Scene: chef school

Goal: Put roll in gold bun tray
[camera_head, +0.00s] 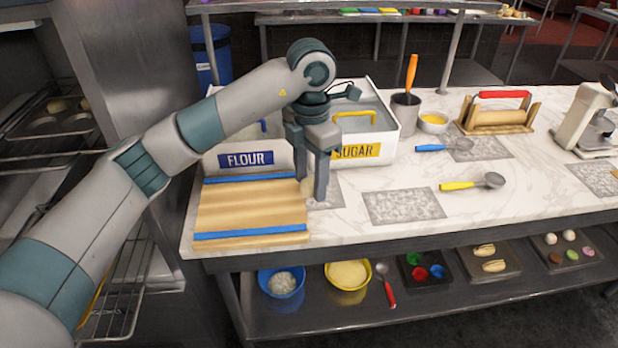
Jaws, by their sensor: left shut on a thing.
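My left gripper (314,190) points down over the counter, just right of the wooden board and in front of the sugar bin. It is shut on a small pale thing (308,187), apparently the roll, mostly hidden by the fingers. A tray (464,266) with two split buns stands on the lower shelf at right. A cupped tray (70,122) with round buns sits in the rack at far left. I cannot tell which of these is the gold bun tray. My right gripper is out of view.
The wooden board (250,210) lies at the counter's front left. The flour and sugar bins (385,145) stand behind.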

